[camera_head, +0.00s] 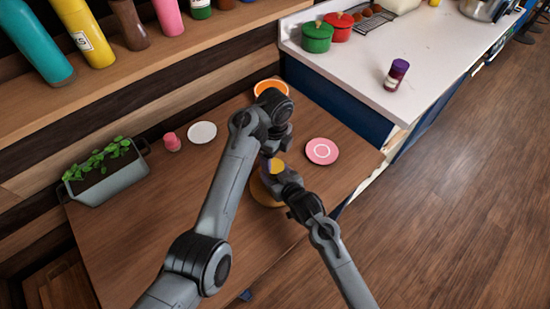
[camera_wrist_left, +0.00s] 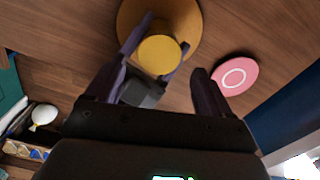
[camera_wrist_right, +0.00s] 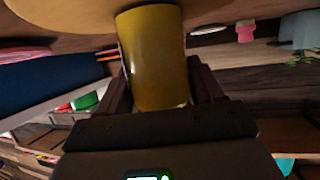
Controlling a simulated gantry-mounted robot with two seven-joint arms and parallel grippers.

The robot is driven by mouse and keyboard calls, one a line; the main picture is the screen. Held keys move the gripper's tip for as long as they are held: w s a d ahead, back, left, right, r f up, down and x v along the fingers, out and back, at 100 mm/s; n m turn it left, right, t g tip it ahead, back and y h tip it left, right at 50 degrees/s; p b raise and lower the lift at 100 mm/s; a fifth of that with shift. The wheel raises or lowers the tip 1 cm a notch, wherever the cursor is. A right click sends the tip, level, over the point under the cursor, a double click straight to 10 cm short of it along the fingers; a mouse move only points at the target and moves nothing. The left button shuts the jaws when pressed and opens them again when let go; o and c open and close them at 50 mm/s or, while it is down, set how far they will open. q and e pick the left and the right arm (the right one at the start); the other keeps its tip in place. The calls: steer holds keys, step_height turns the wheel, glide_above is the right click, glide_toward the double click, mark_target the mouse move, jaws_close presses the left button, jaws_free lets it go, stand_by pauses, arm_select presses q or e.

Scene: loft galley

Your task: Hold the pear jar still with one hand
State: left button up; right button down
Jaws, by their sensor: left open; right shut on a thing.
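The pear jar, a yellow cylinder (camera_head: 278,167), stands upright on a round tan board (camera_head: 261,191) on the wooden table. It is partly hidden by my arms in the head view. Its flat yellow top (camera_wrist_left: 160,53) shows in the left wrist view, and its side (camera_wrist_right: 155,55) fills the middle of the right wrist view. My right gripper (camera_wrist_right: 160,88) is shut on the jar, one finger on each side. My left gripper (camera_wrist_left: 160,85) is open and empty above the jar, with its fingers apart. Its fingertips are mostly hidden in the head view.
A pink plate (camera_head: 321,151) lies right of the board, an orange bowl (camera_head: 271,88) behind. A white plate (camera_head: 202,132), a small pink item (camera_head: 172,142) and a planter (camera_head: 108,175) are at left. The white counter (camera_head: 430,60) stands at right. The table's front left is clear.

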mark_target(275, 166)
arm_select(q)
step_height(275, 166, up, 3)
steer(key=shift+f+m, duration=0.15)
steer(key=shift+m, duration=0.95)
steer(key=shift+r+m, duration=0.2)
steer(key=shift+m, duration=0.2)
steer(key=shift+f, duration=3.85)
steer(key=shift+c, duration=0.5)
steer(key=c, duration=1)
steer(key=n, duration=0.3)
steer(key=o, duration=1.2)
steer(key=shift+c, duration=0.2)
